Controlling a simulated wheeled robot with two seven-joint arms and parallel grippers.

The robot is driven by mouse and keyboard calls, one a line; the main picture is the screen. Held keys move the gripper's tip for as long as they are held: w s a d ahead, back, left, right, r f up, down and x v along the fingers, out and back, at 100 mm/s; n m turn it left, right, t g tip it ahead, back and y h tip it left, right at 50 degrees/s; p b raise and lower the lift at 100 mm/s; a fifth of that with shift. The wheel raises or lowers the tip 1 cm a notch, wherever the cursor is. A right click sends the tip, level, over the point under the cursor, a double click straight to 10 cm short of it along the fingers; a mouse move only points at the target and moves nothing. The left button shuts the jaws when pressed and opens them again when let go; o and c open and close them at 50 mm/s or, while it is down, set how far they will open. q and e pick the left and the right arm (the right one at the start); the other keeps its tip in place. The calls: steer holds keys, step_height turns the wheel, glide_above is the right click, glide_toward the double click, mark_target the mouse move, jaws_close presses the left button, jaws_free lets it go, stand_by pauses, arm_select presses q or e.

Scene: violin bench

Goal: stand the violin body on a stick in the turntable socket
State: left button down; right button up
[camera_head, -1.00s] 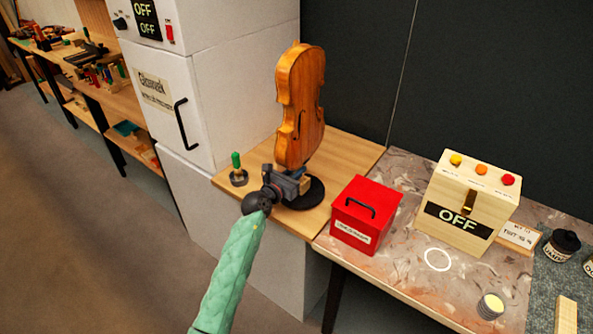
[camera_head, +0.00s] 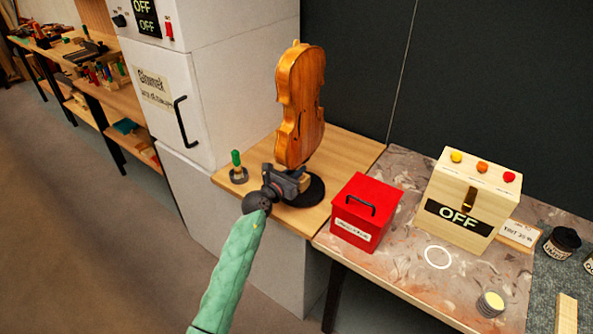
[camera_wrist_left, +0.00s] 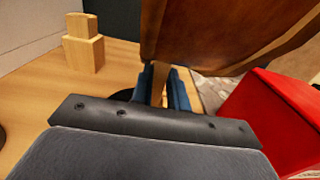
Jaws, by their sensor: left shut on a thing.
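The violin body (camera_head: 299,108) stands upright, slightly tilted, above the black round turntable (camera_head: 312,195) on the wooden bench. In the left wrist view the underside of the violin body (camera_wrist_left: 215,35) fills the top, and a thin wooden stick (camera_wrist_left: 158,86) runs down from it between the fingers. My left gripper (camera_head: 300,180) is shut on the stick just below the violin body, low over the turntable. It also shows in the left wrist view (camera_wrist_left: 165,92). The socket and the stick's lower end are hidden by the gripper, so I cannot tell whether the stick is seated. My right gripper is not in view.
A red box (camera_head: 365,212) stands close right of the turntable. A green-handled tool on a round base (camera_head: 238,168) stands left of it. A white cabinet (camera_head: 215,80) rises behind left. A wooden box marked OFF (camera_head: 467,205) stands farther right.

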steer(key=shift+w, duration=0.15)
arm_select(q)
steer(key=c, duration=1.3)
jaws_free()
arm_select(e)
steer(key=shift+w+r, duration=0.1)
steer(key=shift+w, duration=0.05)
arm_select(q)
steer(key=shift+s, duration=0.1)
